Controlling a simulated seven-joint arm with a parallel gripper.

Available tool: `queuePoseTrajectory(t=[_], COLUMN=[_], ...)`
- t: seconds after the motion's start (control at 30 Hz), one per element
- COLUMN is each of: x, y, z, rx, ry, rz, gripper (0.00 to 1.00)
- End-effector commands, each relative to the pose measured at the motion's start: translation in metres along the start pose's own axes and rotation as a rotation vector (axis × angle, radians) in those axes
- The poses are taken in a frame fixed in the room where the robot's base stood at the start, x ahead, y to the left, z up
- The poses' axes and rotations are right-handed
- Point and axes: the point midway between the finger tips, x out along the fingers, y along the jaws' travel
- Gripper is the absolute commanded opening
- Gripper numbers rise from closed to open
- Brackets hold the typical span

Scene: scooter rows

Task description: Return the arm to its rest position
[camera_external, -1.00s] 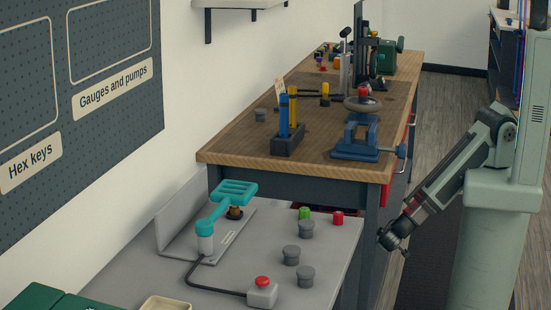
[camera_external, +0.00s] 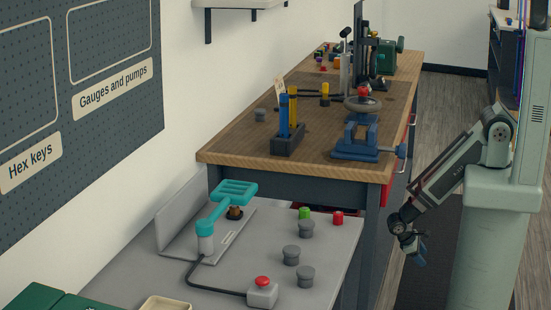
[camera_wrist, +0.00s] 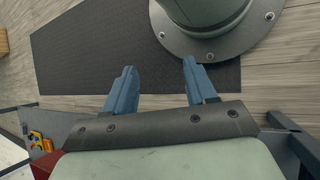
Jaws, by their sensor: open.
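My gripper (camera_external: 414,247) hangs low at the right in the external view, beside the grey bench and in front of my pedestal. It points down and holds nothing. In the wrist view my gripper (camera_wrist: 158,82) shows two blue fingers well apart, with only floor between them. The dark floor mat (camera_wrist: 85,55) lies below the fingers, and the round base plate of my pedestal is just beyond them.
The wooden workbench (camera_external: 330,95) carries a blue vise (camera_external: 362,140) and several tools. Open floor lies right of the benches.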

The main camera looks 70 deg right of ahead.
Motion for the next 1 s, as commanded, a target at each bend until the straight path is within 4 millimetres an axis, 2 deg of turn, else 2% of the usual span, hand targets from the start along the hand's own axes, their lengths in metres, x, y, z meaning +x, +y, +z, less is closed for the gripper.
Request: queuePoseTrajectory(t=[0.1, 0.27, 1.0], x=[0.008, 0.011, 0.011], y=[-0.012, -0.024, -0.024], z=[0.009, 0.013, 0.013], rx=[-0.06, -0.112, -0.112], ry=[-0.025, -0.022, -0.022], rz=[-0.152, -0.282, -0.282], gripper=[0.56, 0.56, 0.56])
